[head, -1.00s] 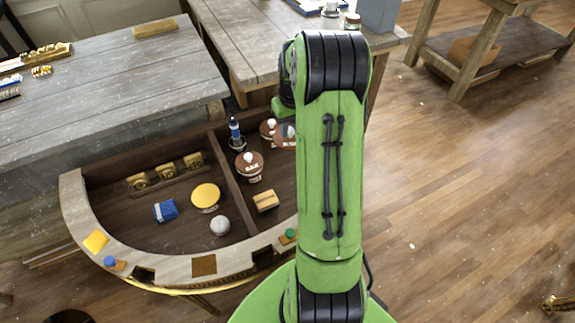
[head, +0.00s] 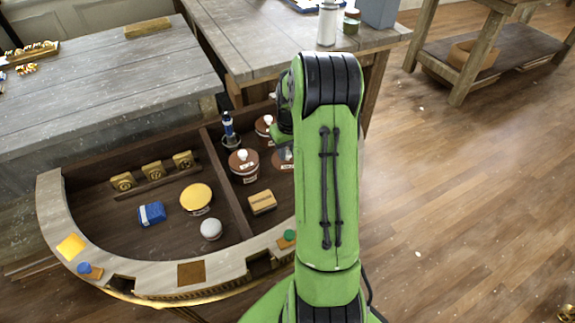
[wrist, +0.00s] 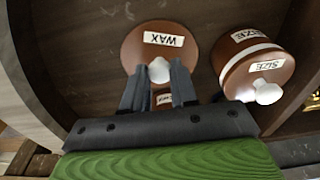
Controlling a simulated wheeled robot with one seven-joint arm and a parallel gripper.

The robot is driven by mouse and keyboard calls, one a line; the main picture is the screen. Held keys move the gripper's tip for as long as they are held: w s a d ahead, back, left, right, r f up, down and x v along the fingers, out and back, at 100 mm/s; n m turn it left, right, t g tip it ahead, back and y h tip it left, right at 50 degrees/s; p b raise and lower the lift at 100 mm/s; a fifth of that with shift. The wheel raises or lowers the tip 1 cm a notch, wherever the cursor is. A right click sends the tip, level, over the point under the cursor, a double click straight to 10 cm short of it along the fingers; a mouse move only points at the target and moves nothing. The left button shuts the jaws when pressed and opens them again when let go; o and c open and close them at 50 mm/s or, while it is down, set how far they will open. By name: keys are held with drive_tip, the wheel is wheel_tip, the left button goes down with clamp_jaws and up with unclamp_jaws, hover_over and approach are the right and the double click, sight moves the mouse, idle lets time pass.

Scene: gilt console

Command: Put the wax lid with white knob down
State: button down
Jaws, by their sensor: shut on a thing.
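In the wrist view, the wax lid (wrist: 135,48) is a round brown disc with a white label reading WAX and a white knob (wrist: 159,70). My gripper (wrist: 159,76) is shut on the knob, one dark finger on each side. Part of a second white label shows between the fingers below the lid, seemingly on a pot. I cannot tell whether the lid touches that pot. In the head view, my arm hides most of the gripper and the lid.
A brown pot labelled SIZE (wrist: 258,70), with a white-knobbed lid, stands close to the right in the wrist view. The console (head: 50,215) also holds a blue-topped bottle (head: 229,132), a yellow-topped round tin (head: 197,198), a blue block (head: 152,214) and a white ball (head: 211,229).

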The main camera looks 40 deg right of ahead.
sight(288, 155)
wheel_tip(288, 155, down, 4)
drive_tip(key=shift+f+b, duration=0.25)
drive_tip(key=shift+b, duration=0.35)
drive_tip(key=shift+r, duration=0.15)
drive_tip(key=c, duration=0.9)
unclamp_jaws()
